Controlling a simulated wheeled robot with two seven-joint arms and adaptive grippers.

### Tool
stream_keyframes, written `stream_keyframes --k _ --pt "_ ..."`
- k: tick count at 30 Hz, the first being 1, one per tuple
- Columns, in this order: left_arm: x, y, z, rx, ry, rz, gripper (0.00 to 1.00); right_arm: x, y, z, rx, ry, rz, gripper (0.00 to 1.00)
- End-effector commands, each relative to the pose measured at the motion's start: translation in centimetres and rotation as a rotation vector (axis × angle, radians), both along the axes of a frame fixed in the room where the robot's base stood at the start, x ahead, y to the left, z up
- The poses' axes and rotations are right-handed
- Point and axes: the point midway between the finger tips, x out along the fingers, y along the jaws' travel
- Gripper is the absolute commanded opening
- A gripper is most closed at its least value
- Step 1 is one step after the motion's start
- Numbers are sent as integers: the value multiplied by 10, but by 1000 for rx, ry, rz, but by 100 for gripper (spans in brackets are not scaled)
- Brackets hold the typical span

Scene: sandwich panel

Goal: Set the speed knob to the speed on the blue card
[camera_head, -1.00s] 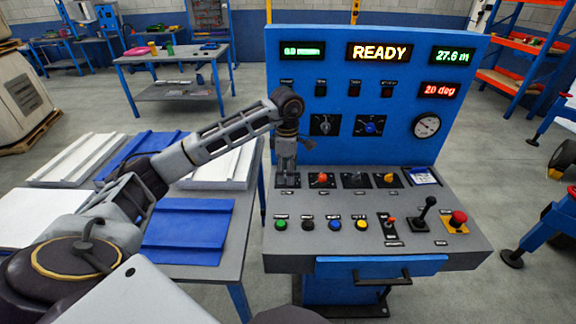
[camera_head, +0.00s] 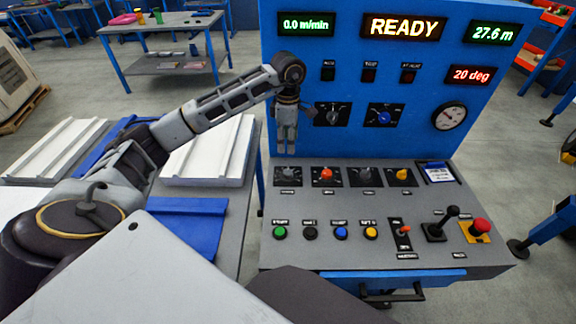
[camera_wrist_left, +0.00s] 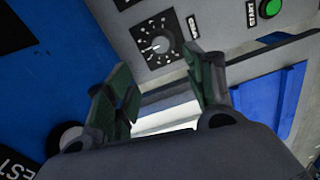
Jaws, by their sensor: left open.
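My left gripper (camera_head: 286,150) hangs fingers down just above this knob in the head view. In the left wrist view the gripper (camera_wrist_left: 157,64) is open and empty, its green-padded fingers apart and the knob beyond them. The blue card (camera_head: 438,172) lies at the console's right; its writing is too small to read. My right gripper is out of view.
The row also holds an orange knob (camera_head: 326,174), a grey knob (camera_head: 368,174) and a yellow knob (camera_head: 403,175). Buttons, a lever (camera_head: 440,226) and a red mushroom button (camera_head: 480,227) sit in front. The upright blue panel shows READY (camera_head: 402,27) and 0.0 m/min (camera_head: 306,25).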

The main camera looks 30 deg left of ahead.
Motion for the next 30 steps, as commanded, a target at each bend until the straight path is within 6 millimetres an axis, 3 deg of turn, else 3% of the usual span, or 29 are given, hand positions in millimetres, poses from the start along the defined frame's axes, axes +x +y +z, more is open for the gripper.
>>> stream_keyframes --k 17,30 --pt "0 0 -7 0 2 0 54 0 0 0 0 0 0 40" --pt "-1 0 -56 0 3 0 54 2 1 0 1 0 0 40"
